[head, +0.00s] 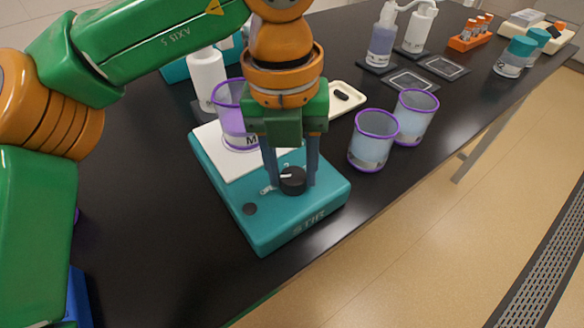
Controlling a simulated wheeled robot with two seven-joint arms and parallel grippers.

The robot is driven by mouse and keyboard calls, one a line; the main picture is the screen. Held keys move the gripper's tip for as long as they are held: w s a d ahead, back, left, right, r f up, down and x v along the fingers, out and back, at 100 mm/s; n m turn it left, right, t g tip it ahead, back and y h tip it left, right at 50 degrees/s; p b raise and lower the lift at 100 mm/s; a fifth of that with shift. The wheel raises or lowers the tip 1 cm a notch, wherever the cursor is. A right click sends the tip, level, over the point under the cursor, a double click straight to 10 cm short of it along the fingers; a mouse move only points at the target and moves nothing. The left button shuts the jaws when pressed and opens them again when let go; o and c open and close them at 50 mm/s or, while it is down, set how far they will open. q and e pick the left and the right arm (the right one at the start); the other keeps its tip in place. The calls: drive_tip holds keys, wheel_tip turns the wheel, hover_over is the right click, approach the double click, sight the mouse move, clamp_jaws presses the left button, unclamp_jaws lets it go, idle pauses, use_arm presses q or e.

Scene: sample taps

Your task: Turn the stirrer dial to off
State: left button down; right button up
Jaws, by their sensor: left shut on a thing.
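The teal stirrer (268,228) stands on the black bench, with "STIR" on its front edge. Its black dial (293,181) sits on the top face near the front right, with a pale pointer mark pointing roughly left. My left gripper (291,180) comes down from above, its two grey-blue fingers on either side of the dial and shut on it. A purple-rimmed beaker (231,125) marked "M" stands on the white plate (213,144) of the stirrer, partly hidden behind my gripper. My right gripper is out of view.
Two purple-rimmed beakers (373,140) (414,116) stand right of the stirrer near the bench edge. A cream tray (346,98) with a dark item lies behind. Bottles (383,42), an orange rack (470,38) and teal-lidded jars (514,57) stand farther back.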

sight(289, 177)
use_arm(q)
drive_tip(key=shift+n, duration=0.5)
drive_tip(key=shift+c, duration=1.9)
unclamp_jaws()
wheel_tip(289, 177, up, 7)
drive_tip(key=shift+s+a+r+p, duration=0.1)
drive_tip(key=shift+a+p, duration=0.05)
drive_tip(key=shift+p, duration=0.8)
